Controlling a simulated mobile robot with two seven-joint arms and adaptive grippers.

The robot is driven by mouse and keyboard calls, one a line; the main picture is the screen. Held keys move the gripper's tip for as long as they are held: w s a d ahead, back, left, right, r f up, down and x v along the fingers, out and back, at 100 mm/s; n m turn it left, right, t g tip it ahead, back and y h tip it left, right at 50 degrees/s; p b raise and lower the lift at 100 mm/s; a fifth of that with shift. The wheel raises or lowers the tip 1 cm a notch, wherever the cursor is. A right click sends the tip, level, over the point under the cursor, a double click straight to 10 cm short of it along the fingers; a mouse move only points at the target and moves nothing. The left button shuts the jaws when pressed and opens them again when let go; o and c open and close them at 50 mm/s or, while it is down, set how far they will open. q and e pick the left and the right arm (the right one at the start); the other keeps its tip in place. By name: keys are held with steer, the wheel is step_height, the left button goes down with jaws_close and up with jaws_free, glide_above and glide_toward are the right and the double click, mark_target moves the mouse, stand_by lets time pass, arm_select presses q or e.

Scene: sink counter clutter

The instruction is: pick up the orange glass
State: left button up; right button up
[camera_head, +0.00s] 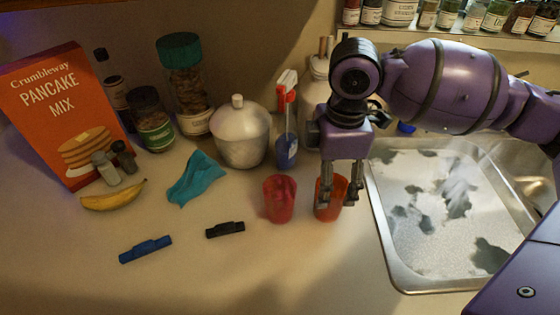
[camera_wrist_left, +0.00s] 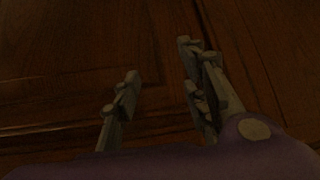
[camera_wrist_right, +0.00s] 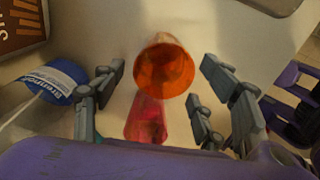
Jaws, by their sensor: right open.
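The orange glass (camera_head: 330,203) stands on the counter left of the sink, just right of a red glass (camera_head: 279,198). My right gripper (camera_head: 340,198) points down at the orange glass, its open fingers to either side of it in the head view and partly covering it. In the right wrist view the orange glass (camera_wrist_right: 163,68) lies between the spread fingertips of the right gripper (camera_wrist_right: 163,72), with gaps on both sides. The red glass (camera_wrist_right: 147,122) shows below it there. My left gripper (camera_wrist_left: 160,80) is open and empty in the left wrist view, before dark wood.
The sink (camera_head: 440,210) is right of the glasses. A lidded pot (camera_head: 240,132) and spray bottle (camera_head: 287,125) stand behind. A teal cloth (camera_head: 196,178), black clip (camera_head: 225,229), blue clip (camera_head: 146,249) and banana (camera_head: 113,196) lie left. The front counter is clear.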

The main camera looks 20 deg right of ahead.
steer(key=f, duration=0.7)
steer(key=shift+d+f, duration=0.25)
steer(key=shift+f, duration=0.1)
steer(key=c, duration=1.3)
steer(key=shift+r, duration=0.1)
steer(key=shift+c, duration=0.2)
